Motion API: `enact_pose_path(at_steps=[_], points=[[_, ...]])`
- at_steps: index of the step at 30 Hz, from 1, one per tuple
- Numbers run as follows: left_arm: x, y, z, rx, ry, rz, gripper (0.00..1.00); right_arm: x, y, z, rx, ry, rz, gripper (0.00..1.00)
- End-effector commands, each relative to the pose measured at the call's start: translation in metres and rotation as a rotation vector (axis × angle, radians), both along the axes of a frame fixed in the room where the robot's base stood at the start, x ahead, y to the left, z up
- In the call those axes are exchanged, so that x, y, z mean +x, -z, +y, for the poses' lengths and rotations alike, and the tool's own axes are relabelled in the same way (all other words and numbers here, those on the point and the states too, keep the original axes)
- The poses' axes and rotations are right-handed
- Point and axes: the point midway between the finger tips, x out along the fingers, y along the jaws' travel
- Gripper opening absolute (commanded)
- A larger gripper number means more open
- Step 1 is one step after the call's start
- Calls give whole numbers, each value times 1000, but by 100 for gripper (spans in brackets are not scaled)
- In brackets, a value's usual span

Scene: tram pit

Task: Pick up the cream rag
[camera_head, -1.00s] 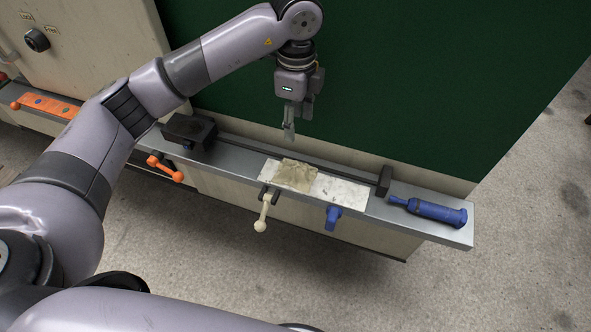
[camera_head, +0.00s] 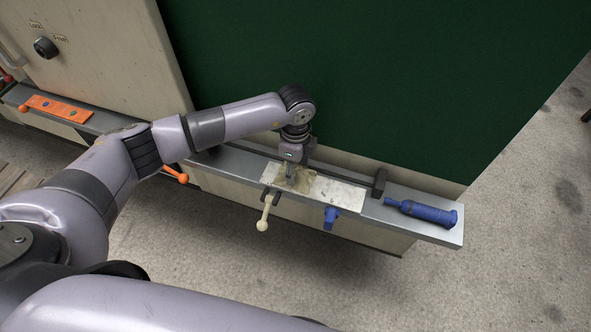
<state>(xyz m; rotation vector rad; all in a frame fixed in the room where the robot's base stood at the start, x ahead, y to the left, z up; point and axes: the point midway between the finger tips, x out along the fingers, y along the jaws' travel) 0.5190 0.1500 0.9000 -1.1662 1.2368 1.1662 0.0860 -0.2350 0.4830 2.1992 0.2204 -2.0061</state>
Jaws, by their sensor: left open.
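The cream rag (camera_head: 300,184) lies crumpled on the left part of a white plate on the grey ledge, below the green panel. My left gripper (camera_head: 289,176) points straight down at the rag's left side, with its fingers at or just above the cloth. Its jaws are open. I cannot tell whether the fingertips touch the rag. The gripper hides part of the rag's left and back edge. My right gripper is out of view.
The white plate (camera_head: 340,194) extends right of the rag. A cream-knobbed lever (camera_head: 264,213) and a blue clip (camera_head: 330,217) stick out at the ledge's front. A blue cylindrical tool (camera_head: 425,212) lies at right. A dark bar (camera_head: 345,177) runs behind. An orange lever (camera_head: 175,174) is at left.

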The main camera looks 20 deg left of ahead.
Motion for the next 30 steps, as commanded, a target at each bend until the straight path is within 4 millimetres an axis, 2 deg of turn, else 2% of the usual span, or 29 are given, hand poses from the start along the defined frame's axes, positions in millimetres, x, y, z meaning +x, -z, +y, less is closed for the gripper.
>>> enact_pose_path(at_steps=[3, 10, 30], points=[[0, 8, 0, 0, 0, 0, 50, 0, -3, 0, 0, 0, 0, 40], [0, 9, 0, 0, 0, -1, 49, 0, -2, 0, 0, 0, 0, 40], [0, 9, 0, 0, 0, -1, 4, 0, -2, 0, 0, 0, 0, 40]])
